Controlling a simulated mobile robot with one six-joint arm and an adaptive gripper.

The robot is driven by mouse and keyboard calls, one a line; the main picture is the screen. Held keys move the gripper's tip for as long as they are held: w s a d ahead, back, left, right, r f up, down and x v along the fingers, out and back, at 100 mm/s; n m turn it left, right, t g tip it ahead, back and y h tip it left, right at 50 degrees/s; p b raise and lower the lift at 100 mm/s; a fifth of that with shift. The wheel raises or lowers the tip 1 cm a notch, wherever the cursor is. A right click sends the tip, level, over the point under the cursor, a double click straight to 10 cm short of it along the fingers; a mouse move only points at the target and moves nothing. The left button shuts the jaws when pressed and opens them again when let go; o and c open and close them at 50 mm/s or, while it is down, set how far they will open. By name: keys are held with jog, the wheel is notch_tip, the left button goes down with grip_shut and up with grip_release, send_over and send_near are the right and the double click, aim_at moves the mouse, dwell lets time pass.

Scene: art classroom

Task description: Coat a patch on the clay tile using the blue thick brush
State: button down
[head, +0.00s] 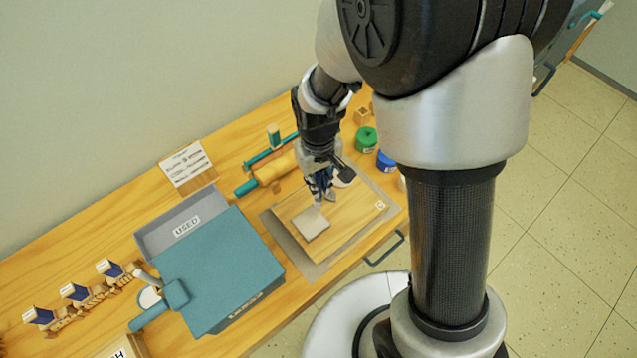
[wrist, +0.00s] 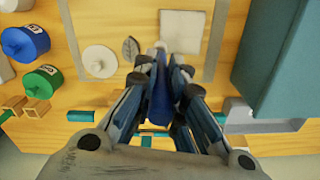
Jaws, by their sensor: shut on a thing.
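The clay tile (head: 310,222) is a pale grey square lying flat on a wooden board (head: 345,238). In the wrist view the tile (wrist: 183,30) is at the top, beyond my fingers. My gripper (head: 321,192) is above the board, just behind the tile in the head view. In the wrist view my gripper (wrist: 166,95) is shut on a dark blue handle, which looks like the blue thick brush (wrist: 160,98). A pale end shows past the fingers, near the tile's lower left corner. Whether it touches anything cannot be told.
A green jar (head: 365,140) and a blue jar (head: 385,161) stand right of my gripper. A rolling pin (head: 272,170) lies behind the board. A teal box (head: 225,272) and a grey tray marked USED (head: 150,231) are left. A white disc (wrist: 100,61) lies near the tile.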

jog(key=r+p, duration=0.1)
jog(key=r, duration=0.1)
jog(key=shift+w+r+p, duration=0.2)
jog(key=shift+r+p, duration=0.15)
jog(key=shift+p, duration=0.05)
jog(key=shift+s+r+p, duration=0.1)
jog(key=shift+r+p, duration=0.9)
jog(key=shift+r, duration=0.25)
